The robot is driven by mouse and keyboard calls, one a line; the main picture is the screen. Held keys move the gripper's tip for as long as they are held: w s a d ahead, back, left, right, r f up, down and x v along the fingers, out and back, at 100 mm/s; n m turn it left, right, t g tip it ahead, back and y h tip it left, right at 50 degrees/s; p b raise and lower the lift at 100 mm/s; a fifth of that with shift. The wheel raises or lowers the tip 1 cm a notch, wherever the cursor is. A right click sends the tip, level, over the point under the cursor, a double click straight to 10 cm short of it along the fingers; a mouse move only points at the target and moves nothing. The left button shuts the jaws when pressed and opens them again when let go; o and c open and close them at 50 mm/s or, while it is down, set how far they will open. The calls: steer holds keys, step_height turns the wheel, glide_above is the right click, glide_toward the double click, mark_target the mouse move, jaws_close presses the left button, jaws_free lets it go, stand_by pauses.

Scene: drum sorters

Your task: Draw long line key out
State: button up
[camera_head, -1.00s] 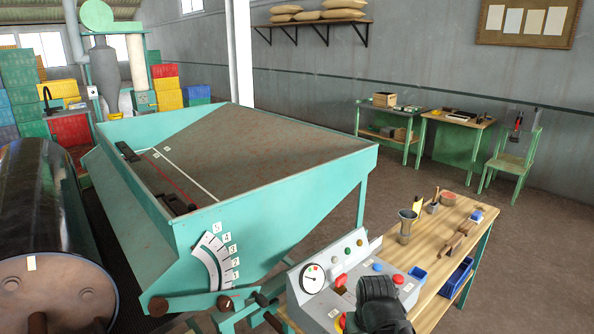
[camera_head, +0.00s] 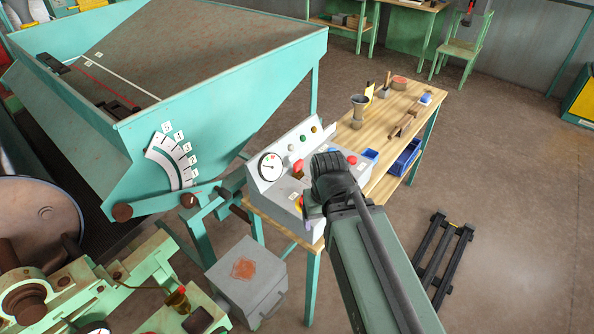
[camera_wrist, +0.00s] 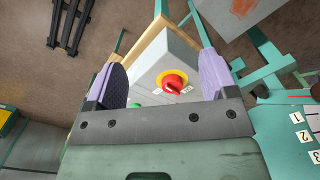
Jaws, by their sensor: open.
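A grey control box (camera_head: 285,181) stands on the near end of a wooden bench, with a round gauge, coloured buttons and a red-and-yellow control on it. In the wrist view a red knob on a yellow round plate (camera_wrist: 173,82) sits on the grey box (camera_wrist: 150,70), between the two purple-padded fingers of my gripper (camera_wrist: 162,75). The fingers are spread apart and empty. In the head view my gripper (camera_head: 310,208) hangs over the near right part of the box, its fingers mostly hidden by the wrist. I cannot make out a separate key.
The wooden bench (camera_head: 392,105) holds a metal cup, small tools and blue trays. A large teal hopper (camera_head: 210,85) with a numbered scale stands to the left. A grey lidded box (camera_head: 247,275) is below the bench's near end. Black rails (camera_head: 446,255) lie on otherwise clear floor.

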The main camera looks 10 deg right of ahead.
steer(key=c, duration=0.6)
steer(key=shift+o, duration=0.2)
steer(key=r+m+p, duration=0.2)
steer(key=m, duration=0.5)
glide_above(298, 162)
steer(key=shift+w+d+f, duration=0.1)
steer(key=shift+w+f, duration=0.1)
steer(key=shift+w, duration=0.1)
steer(key=shift+w+m, duration=0.2)
steer(key=shift+m, duration=0.9)
steer(key=shift+s+m, duration=0.4)
step_height(298, 162, down, 11)
steer(key=b, duration=1.1)
steer(key=shift+f+b, duration=0.1)
steer(key=shift+b, duration=0.2)
steer(key=shift+s+r, duration=0.1)
steer(key=shift+r, duration=0.15)
steer(key=shift+c, duration=0.3)
jaws_close()
